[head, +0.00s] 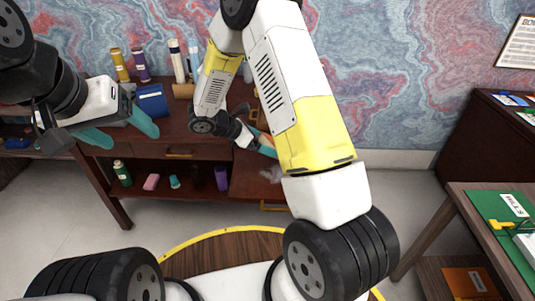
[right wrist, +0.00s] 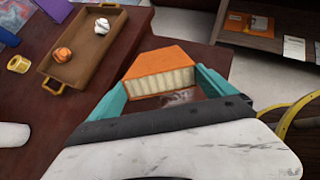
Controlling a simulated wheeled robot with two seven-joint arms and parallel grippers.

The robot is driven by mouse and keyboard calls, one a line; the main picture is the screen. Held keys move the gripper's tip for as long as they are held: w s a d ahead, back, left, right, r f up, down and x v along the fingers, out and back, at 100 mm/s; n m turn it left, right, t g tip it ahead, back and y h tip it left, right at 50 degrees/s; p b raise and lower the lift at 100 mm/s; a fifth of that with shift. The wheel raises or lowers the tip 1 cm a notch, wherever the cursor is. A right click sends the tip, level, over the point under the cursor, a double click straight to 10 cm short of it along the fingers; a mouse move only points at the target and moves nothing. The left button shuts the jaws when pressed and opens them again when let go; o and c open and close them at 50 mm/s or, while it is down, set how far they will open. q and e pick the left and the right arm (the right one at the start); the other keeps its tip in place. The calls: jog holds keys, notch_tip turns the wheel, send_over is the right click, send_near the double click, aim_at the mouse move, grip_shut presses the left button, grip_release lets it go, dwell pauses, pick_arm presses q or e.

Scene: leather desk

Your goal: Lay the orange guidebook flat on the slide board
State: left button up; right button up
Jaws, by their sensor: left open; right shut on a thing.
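My right gripper (right wrist: 160,88) is shut on an orange guidebook (right wrist: 162,57), whose cream page edges face the camera in the right wrist view. In the head view, my right gripper (head: 260,143) is over the desk's front and my arm partly hides it. Below it a dark brown board (head: 258,185), which looks like the slide board, juts from the desk with a brass handle. The book looks held above this board; the exact gap cannot be told. My left gripper (head: 122,129) is open and empty, in front of the desk's left part.
A brown tray (right wrist: 112,45) with brass handles holds an orange and a white crumpled ball. A brass ring (right wrist: 18,63) lies beside it. Bottles and a blue box (head: 152,101) stand on the desk. A green-topped table (head: 485,205) is at right, with another orange item (head: 470,281) below.

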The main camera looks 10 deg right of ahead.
jog(key=shift+f, duration=0.5)
jog(key=o, duration=1.7)
jog(key=shift+o, duration=0.2)
jog(key=v, duration=0.8)
